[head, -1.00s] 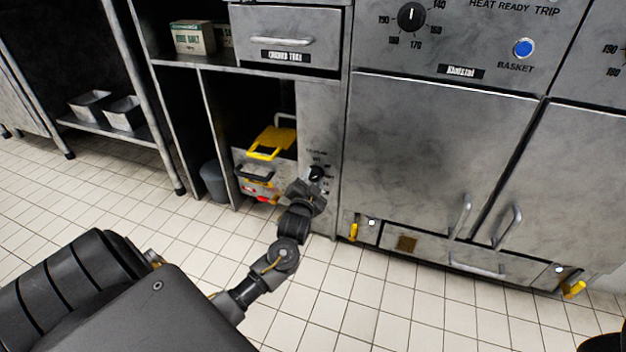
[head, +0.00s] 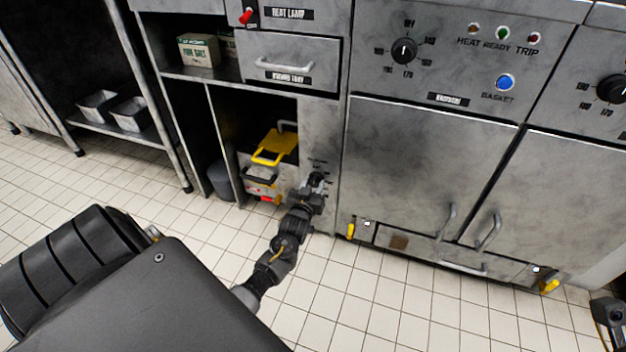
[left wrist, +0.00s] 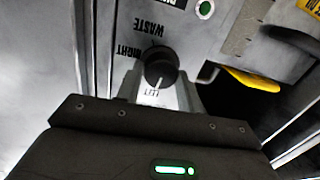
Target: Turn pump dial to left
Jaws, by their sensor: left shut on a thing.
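The pump dial is a round black knob (left wrist: 161,68) on a grey panel in the left wrist view, where its lettering appears upside down. Its white mark lies toward the LEFT label; RIGHT and WASTE are also lettered around it. My left gripper (left wrist: 160,88) is shut on the dial, with one finger on either side of it. In the head view my left gripper (head: 313,189) is at the narrow panel right of the open bay and hides part of the dial. A dark part of my right arm shows at the lower right edge; its jaws cannot be made out.
A yellow-handled unit (head: 272,148) stands in the open bay left of the panel, with a grey bin (head: 221,179) beside it. Fryer doors (head: 430,160) and a yellow lever (head: 351,231) are to the right. The tiled floor (head: 375,310) in front is clear.

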